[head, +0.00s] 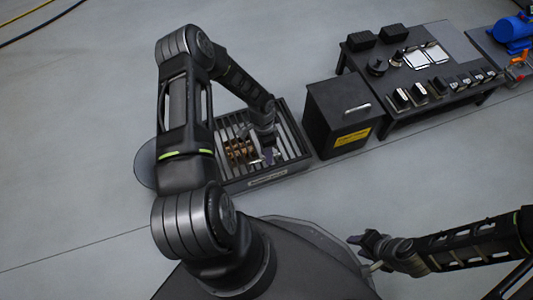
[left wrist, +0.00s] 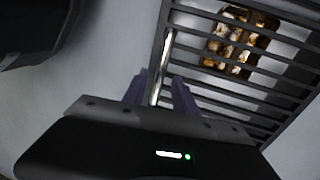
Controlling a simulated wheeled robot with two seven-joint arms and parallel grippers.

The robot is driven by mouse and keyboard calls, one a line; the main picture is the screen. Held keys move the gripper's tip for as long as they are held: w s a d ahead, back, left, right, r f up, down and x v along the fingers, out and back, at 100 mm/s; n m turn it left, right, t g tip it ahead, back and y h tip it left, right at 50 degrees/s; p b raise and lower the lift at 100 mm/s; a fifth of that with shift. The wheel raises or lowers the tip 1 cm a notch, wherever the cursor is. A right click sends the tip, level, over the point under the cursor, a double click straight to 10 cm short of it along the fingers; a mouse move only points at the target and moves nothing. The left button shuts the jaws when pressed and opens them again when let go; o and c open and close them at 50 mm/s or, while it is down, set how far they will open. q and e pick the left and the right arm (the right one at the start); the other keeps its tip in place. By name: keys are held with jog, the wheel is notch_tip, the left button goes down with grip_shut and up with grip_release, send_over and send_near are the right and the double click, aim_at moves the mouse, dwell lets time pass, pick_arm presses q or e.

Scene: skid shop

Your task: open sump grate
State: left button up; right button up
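The sump grate (head: 290,135) is a dark slatted frame on the floor, with a pale label on its near edge. Its parallel bars also fill the upper right of the left wrist view (left wrist: 225,88). My left gripper (head: 268,155) is down at the grate. In the left wrist view, its two fingers (left wrist: 159,80) stand apart on either side of a bright metal bar (left wrist: 158,70) at the grate's edge. Small gaps seem to show beside the bar. My right gripper (head: 366,250) is low at the right, away from the grate; its fingers are too small to read.
Brown lumpy pieces (head: 240,150) show at the grate's bars. A black box with a handle and yellow label (head: 335,115) stands close right of it. Beyond is a dark bench (head: 420,75) with several parts.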

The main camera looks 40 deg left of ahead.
pick_arm(q)
jog(key=shift+c, duration=0.2)
grip_shut()
dwell(1.1)
